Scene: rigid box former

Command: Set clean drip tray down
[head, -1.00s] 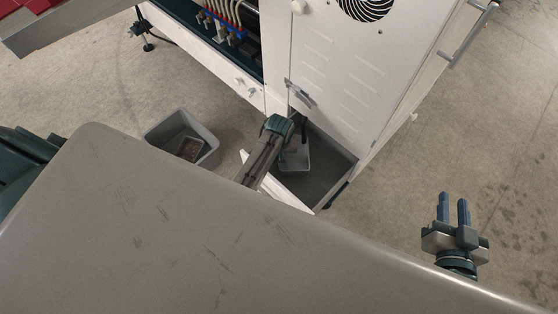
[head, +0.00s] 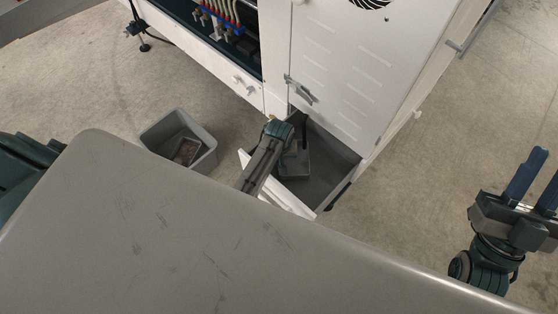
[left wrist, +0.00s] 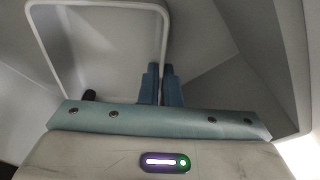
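The drip tray (head: 293,167) is a small grey tray inside the open drawer (head: 335,178) at the base of the white machine. My left arm reaches over the drawer front, and its wrist hides part of the tray. In the left wrist view the tray's pale rim (left wrist: 100,4) curves round to my left gripper (left wrist: 161,85), whose blue fingers are close together on the rim. I cannot tell whether the tray touches the drawer floor. My right gripper (head: 535,183) is empty, fingers apart, at the right edge of the head view.
A grey bin (head: 207,157) stands on the floor left of the drawer, with a dirty-looking tray (head: 187,151) in it. The white machine (head: 345,75) rises behind the drawer. A large grey surface (head: 170,235) fills the foreground. The floor at right is open.

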